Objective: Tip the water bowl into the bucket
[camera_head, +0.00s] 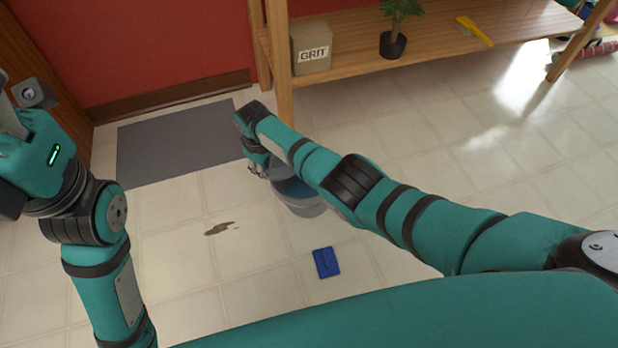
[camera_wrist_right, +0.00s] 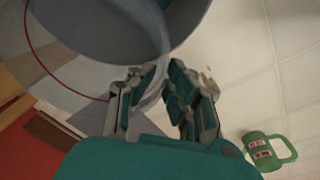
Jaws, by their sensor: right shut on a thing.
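The grey bucket (camera_head: 302,205) stands on the floor, partly hidden by my right arm, with a bluish inside. A large blue-grey round vessel, apparently the bucket (camera_wrist_right: 120,48), fills the top of the right wrist view. A pale surface edged by a thin red curve, apparently the water bowl (camera_wrist_right: 70,72), shows beside it. My right gripper (camera_head: 262,170) is at the bucket's left side. In the wrist view its fingers (camera_wrist_right: 155,100) are shut at the bowl's edge. The bowl's water and exact tilt cannot be made out. My left arm is at the left edge, its fingers out of view.
A grey mat (camera_head: 165,150) lies left of the bucket. A wooden shelf (camera_head: 360,65) stands behind. A green mug (camera_wrist_right: 268,150) shows in the wrist view.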

